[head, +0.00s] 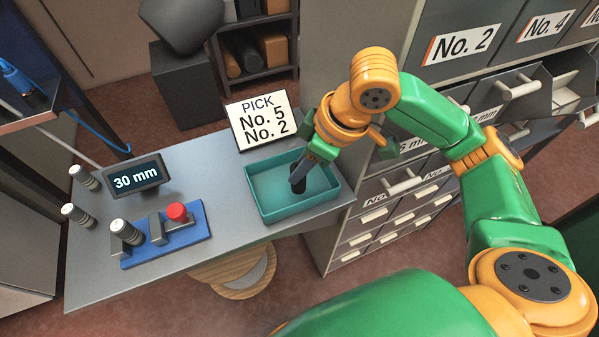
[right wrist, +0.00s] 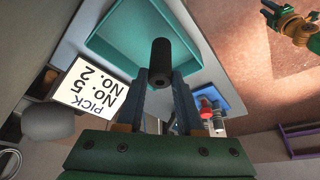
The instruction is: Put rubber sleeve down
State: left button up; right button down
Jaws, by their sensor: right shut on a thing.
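A black rubber sleeve (head: 298,184), a short hollow cylinder, is between the fingers of my right gripper (head: 306,164). The right gripper is shut on it, over the teal tray (head: 262,213). I cannot tell if the sleeve touches the tray floor. In the right wrist view the sleeve (right wrist: 164,62) sticks out past the fingertips (right wrist: 165,88), in front of the tray (right wrist: 110,58). My left arm's end (right wrist: 290,26) shows small at the right wrist view's top right corner; its jaws are unclear.
A sign (head: 262,120) reading "PICK No. 5 No. 2" stands behind the tray. Left on the grey table (head: 215,243) are a "30 mm" display (head: 136,180), a blue fixture (head: 190,236) with a red button, and several grey cylinders. Drawers (head: 392,213) stand at right, some bins pulled out.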

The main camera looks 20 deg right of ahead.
jog(key=shift+w+a+f, duration=0.15)
jog(key=shift+f, duration=1.65)
jog(key=shift+f, duration=0.1)
jog(key=c, duration=0.5)
grip_release()
jog(key=shift+c, duration=0.2)
jog(key=p+v, duration=0.1)
jog(key=v, duration=1.1)
jog(key=shift+p, duration=0.35)
